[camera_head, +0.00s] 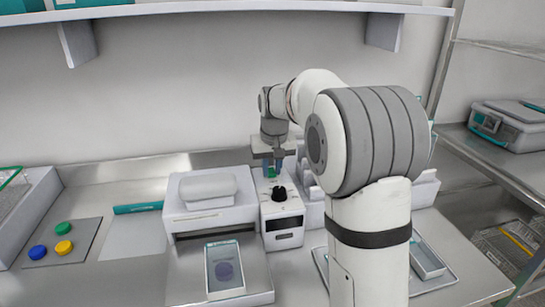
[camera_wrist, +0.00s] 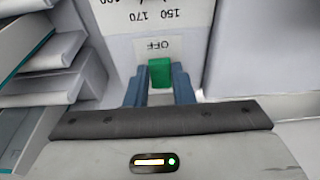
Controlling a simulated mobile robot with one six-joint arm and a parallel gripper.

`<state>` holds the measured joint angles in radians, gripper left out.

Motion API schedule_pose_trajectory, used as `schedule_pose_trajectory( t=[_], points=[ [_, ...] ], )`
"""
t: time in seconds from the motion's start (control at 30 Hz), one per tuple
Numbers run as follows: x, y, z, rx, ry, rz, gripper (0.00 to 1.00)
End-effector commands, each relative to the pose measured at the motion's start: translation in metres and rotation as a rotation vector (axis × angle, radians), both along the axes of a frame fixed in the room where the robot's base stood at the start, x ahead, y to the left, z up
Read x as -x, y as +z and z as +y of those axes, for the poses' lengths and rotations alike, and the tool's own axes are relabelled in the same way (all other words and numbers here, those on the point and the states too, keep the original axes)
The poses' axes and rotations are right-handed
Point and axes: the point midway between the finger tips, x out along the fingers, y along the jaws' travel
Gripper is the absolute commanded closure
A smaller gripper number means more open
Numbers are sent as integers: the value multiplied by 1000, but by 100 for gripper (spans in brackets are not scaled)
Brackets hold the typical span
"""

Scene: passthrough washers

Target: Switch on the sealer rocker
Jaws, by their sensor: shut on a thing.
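The green rocker (camera_wrist: 160,72) sits below an upside-down OFF label (camera_wrist: 160,46) in the wrist view. My gripper (camera_wrist: 159,84) points down with one blue finger on each side of the rocker, shut on it. In the head view my gripper (camera_head: 272,167) is at the back of the narrow white control box (camera_head: 284,222), with a bit of green showing between the fingers. The box has a black knob (camera_head: 280,194) and a dark display (camera_head: 284,241) on its front. Which way the rocker is tipped cannot be told.
Left of the control box stands a white sealer body (camera_head: 212,214) with a pouch (camera_head: 225,268) on its front shelf. Left are a grey mat (camera_head: 82,250) with coloured discs and a teal bar (camera_head: 138,208). A shelf (camera_head: 250,8) runs above. My arm hides much of the right.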

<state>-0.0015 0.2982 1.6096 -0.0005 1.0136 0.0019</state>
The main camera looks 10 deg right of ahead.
Motion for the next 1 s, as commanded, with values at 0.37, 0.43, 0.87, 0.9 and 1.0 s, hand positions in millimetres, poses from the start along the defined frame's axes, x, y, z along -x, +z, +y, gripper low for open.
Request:
schedule_pose_trajectory(
  t=[0.37, 0.43, 0.87, 0.9, 1.0],
  points=[
    [-7, 9, 0, 0, 1, 172, 100],
    [-7, 7, 0, 0, 1, 195, 100],
    [-8, 3, 1, 0, 1, 224, 100],
    [-8, 3, 1, 0, 1, 224, 100],
    [-8, 3, 1, 0, 1, 224, 71]
  ],
)
